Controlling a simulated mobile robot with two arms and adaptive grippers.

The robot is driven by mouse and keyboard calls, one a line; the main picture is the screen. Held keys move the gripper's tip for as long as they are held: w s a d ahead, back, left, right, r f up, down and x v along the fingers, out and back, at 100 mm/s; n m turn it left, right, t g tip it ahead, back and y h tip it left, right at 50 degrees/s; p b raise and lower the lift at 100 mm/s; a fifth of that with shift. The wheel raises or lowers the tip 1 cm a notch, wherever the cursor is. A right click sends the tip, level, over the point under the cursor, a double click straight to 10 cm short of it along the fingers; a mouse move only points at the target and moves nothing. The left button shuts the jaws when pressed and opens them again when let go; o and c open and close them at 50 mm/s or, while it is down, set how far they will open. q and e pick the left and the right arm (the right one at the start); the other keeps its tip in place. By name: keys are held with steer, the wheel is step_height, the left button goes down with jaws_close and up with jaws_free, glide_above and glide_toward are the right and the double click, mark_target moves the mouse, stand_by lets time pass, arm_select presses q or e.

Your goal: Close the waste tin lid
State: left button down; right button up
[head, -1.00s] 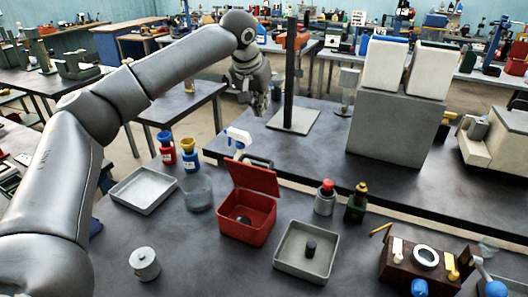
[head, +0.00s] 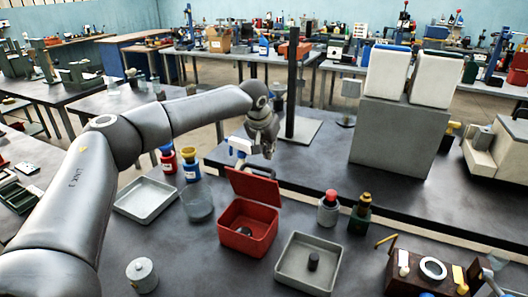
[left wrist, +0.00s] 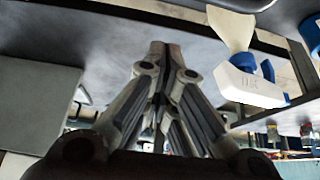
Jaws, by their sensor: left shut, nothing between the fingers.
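The waste tin (head: 258,245) is a red box on the near bench in the head view. Its red lid (head: 253,187) stands open, tilted up at the tin's far side. A small dark object lies inside. My left gripper (head: 268,154) is above and beyond the raised lid, pointing down, apart from it. Its fingers are shut together and empty, as the left wrist view (left wrist: 165,48) also shows. I cannot pick out the tin in the left wrist view. My right gripper is not in view.
A white-and-blue item (head: 240,147) stands left of my left gripper; it also shows in the wrist view (left wrist: 248,88). A clear beaker (head: 198,205) and grey tray (head: 147,200) are left of the tin. Another tray (head: 285,283) and a red-capped bottle (head: 328,208) are right.

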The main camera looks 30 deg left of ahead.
arm_select(q)
steer(key=shift+s+p, duration=0.4)
steer(key=shift+s, duration=1.4)
steer(key=shift+d, duration=0.1)
